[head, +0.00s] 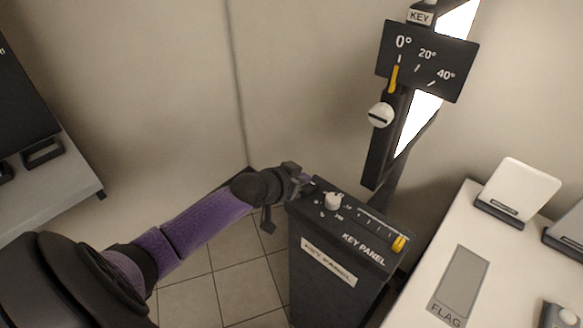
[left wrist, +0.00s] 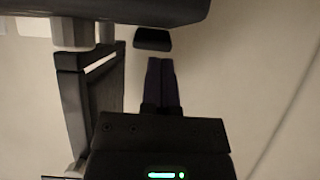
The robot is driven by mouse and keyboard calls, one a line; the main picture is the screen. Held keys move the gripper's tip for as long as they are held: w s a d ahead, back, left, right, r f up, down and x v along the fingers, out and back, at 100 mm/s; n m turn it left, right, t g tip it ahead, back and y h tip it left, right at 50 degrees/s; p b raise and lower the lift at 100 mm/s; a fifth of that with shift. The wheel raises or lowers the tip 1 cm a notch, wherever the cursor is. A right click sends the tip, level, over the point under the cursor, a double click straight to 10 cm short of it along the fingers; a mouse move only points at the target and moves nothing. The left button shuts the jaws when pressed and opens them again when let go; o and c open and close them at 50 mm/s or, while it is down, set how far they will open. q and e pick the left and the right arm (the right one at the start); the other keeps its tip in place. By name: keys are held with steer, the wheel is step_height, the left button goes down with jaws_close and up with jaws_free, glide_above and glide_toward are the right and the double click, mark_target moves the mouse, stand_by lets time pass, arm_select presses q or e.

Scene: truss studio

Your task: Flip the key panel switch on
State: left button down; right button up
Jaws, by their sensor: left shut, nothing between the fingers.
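The key panel (head: 345,232) is a dark box on a pedestal, labelled KEY PANEL, in the middle of the head view. Its sloped top carries a white round knob (head: 333,201) and a slider with a yellow handle (head: 399,243) at the right end of its slot. My left gripper (head: 308,183) is shut and empty at the panel's far left corner, left of the knob. I cannot make out a switch; the gripper covers that corner. In the left wrist view my gripper's dark body, with a green light, fills the bottom. My right gripper is not in view.
A tilted light panel (head: 428,103) on a dark post stands behind, with a KEY dial plate (head: 425,62) whose yellow pointer is near 0°. A white table (head: 420,291) with a FLAG patch lies to the right. A grey-topped bench (head: 50,189) stands at left.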

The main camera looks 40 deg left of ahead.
arm_select(q)
steer(key=r+p, duration=0.2)
steer(key=r, duration=0.1)
steer(key=r+p, duration=0.1)
steer(key=shift+s+r, duration=0.35)
steer(key=shift+s, duration=0.05)
steer(key=r+p+v, duration=0.1)
steer(key=p+v, duration=0.2)
steer(key=v, duration=0.5)
steer(key=shift+w+r, duration=0.2)
steer(key=shift+w, duration=0.05)
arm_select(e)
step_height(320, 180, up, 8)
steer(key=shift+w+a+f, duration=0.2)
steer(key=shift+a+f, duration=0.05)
